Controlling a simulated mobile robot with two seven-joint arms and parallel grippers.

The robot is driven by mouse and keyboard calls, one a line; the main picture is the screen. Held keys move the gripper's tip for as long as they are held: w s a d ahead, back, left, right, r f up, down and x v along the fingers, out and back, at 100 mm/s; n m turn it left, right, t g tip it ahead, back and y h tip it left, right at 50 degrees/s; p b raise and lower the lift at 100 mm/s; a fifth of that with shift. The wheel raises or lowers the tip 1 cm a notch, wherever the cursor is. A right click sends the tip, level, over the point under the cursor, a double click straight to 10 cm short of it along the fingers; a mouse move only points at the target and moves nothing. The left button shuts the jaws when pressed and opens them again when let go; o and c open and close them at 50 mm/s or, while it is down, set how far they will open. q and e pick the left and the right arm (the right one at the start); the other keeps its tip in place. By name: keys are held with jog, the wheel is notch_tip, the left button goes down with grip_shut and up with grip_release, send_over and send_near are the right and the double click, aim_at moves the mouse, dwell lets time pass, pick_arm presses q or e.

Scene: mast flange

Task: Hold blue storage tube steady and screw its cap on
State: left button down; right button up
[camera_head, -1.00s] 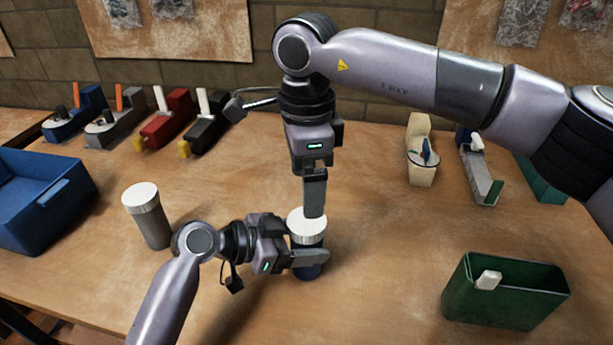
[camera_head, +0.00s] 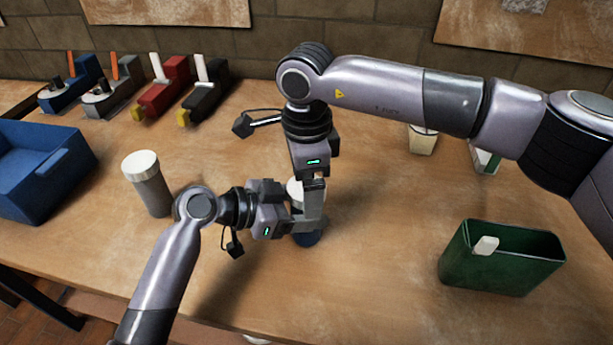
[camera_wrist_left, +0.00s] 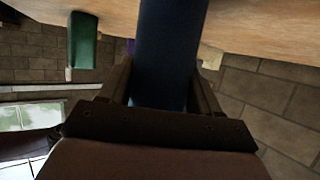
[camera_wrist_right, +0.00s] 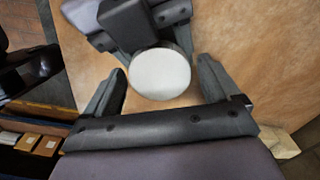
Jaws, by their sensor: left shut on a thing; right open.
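The blue storage tube (camera_head: 306,239) stands upright on the table, mostly hidden behind my grippers in the head view. It fills the middle of the left wrist view (camera_wrist_left: 168,55). My left gripper (camera_head: 306,225) is shut around its body from the left. A white round cap (camera_head: 294,190) sits at the tube's top; its top shows in the right wrist view (camera_wrist_right: 160,73). My right gripper (camera_head: 314,205) points down over the cap, with its open fingers (camera_wrist_right: 163,85) on either side of it and gaps showing. Whether the cap's threads are engaged cannot be seen.
A grey tube with a white cap (camera_head: 149,185) stands to the left. A blue bin (camera_head: 40,170) is at far left and a green bin (camera_head: 500,262) at right, with a white piece at its rim. Several coloured tools line the back. The front right table is clear.

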jog(key=c, duration=1.1)
jog(key=shift+m, duration=0.8)
jog(key=o, duration=1.3)
jog(key=shift+c, duration=0.2)
notch_tip(320, 180, up, 12)
pick_arm(q)
jog(key=shift+c, duration=0.7)
grip_release()
